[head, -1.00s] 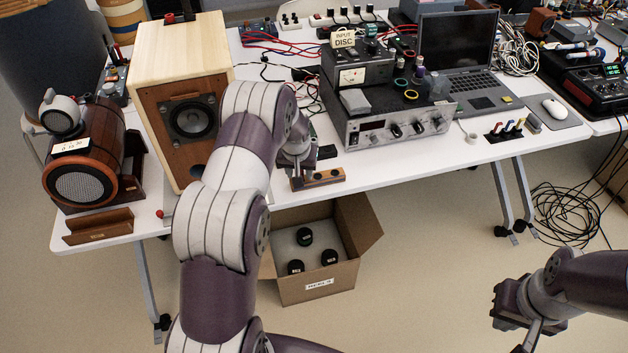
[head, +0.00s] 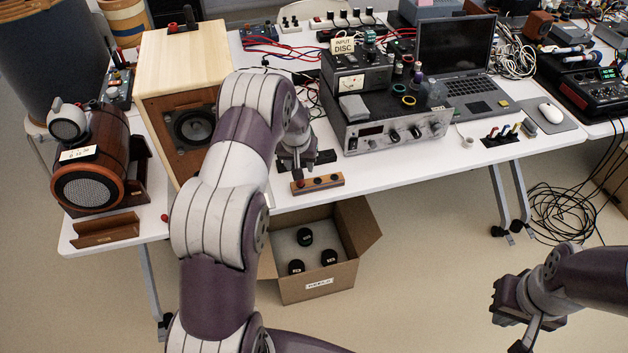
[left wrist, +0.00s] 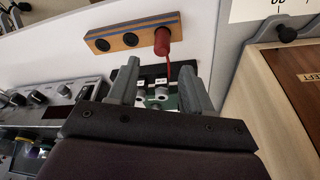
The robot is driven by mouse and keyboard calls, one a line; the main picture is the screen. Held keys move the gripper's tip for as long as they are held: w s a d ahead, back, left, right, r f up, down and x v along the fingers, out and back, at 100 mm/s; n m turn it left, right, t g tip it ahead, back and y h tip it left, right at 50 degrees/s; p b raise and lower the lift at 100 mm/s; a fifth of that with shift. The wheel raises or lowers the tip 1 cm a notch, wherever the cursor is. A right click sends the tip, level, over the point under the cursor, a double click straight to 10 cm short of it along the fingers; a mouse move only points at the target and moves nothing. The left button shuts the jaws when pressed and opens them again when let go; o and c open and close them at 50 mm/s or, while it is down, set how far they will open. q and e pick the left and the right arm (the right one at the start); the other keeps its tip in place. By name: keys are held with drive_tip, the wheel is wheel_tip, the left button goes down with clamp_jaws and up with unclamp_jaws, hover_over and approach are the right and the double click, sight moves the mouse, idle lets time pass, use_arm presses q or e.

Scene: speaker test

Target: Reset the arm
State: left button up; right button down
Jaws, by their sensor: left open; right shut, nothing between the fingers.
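My left gripper (head: 297,165) is open and empty just above and behind the small wooden strip (head: 322,183) at the table's front edge. In the left wrist view, its two fingers (left wrist: 158,78) stand apart. The plug looks clear of both fingers. A green terminal board (left wrist: 160,96) lies partly hidden behind the gripper. My right gripper (head: 518,302) is shut and empty over the floor at lower right.
A wooden speaker (head: 186,85) stands left of my left arm, with a barrel-shaped speaker (head: 92,168) farther left. A silver amplifier (head: 385,133) is to the right of the strip. An open cardboard box (head: 318,285) with black round items sits on the floor below the table edge.

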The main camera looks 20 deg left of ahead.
use_arm(q)
drive_tip(key=shift+r+p, duration=0.7)
drive_tip(key=shift+r, duration=0.55)
